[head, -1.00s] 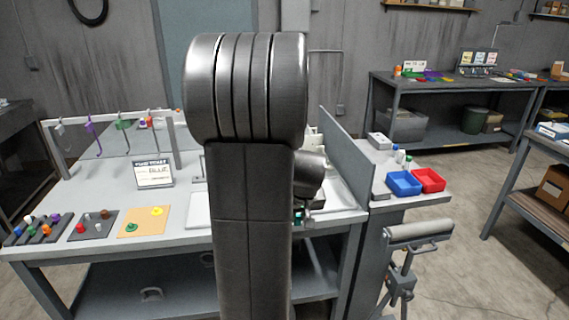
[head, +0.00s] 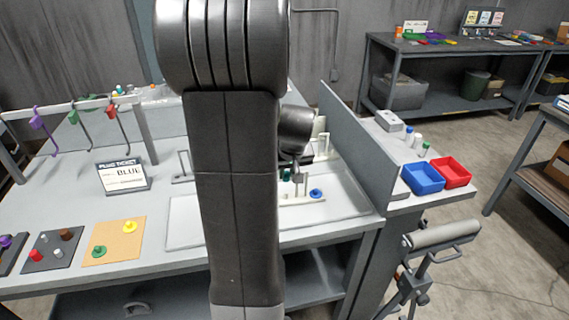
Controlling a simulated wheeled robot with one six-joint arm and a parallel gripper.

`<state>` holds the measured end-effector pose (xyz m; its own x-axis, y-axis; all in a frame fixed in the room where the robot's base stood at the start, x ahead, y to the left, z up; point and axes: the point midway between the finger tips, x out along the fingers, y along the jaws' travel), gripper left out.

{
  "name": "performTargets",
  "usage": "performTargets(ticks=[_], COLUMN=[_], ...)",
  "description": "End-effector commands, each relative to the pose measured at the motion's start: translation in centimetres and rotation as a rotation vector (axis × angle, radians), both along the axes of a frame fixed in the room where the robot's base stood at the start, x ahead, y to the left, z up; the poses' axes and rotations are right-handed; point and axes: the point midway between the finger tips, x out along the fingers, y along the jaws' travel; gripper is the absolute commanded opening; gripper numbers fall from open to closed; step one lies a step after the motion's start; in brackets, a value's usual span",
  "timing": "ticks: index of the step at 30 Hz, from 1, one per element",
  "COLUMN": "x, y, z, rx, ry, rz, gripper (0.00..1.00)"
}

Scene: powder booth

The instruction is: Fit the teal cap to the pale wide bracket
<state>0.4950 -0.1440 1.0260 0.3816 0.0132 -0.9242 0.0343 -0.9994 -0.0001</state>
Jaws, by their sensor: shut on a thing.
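My gripper (head: 298,172) shows in part to the right of my arm, low over the white tray on the bench. It is shut on a small dark teal piece that looks like the teal cap (head: 287,175); my arm hides much of the grip. A pale wide bracket (head: 297,200) lies on the tray just below the gripper, its left end hidden by my arm. A blue cap (head: 316,194) sits at its right end. I cannot tell whether the teal cap touches the bracket.
A white tray (head: 345,205) is bounded on the right by a grey upright panel (head: 355,150). A tan board (head: 113,240) holds a green and a yellow cap. Hooks hang from a rail at left. Blue (head: 422,178) and red bins stand right.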

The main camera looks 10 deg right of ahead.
Motion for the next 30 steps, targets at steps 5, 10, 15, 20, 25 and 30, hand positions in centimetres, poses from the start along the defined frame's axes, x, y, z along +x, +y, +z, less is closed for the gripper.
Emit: performTargets(ticks=[5, 10, 15, 20, 25, 30], x=[0.0, 0.0, 0.0, 0.0, 0.0, 0.0], y=[0.0, 0.0, 0.0, 0.0, 0.0, 0.0], z=[-0.5, -1.6, -3.3, -4.1, -4.0, -4.0], rx=[0.000, 0.000, 0.000, 0.000, 0.000, 0.000], ry=[0.001, 0.001, 0.001, 0.001, 0.000, 0.000], rz=[0.000, 0.000, -0.001, 0.000, 0.000, 0.000], gripper=[0.00, 0.00, 0.00, 0.00, 0.00, 0.00])
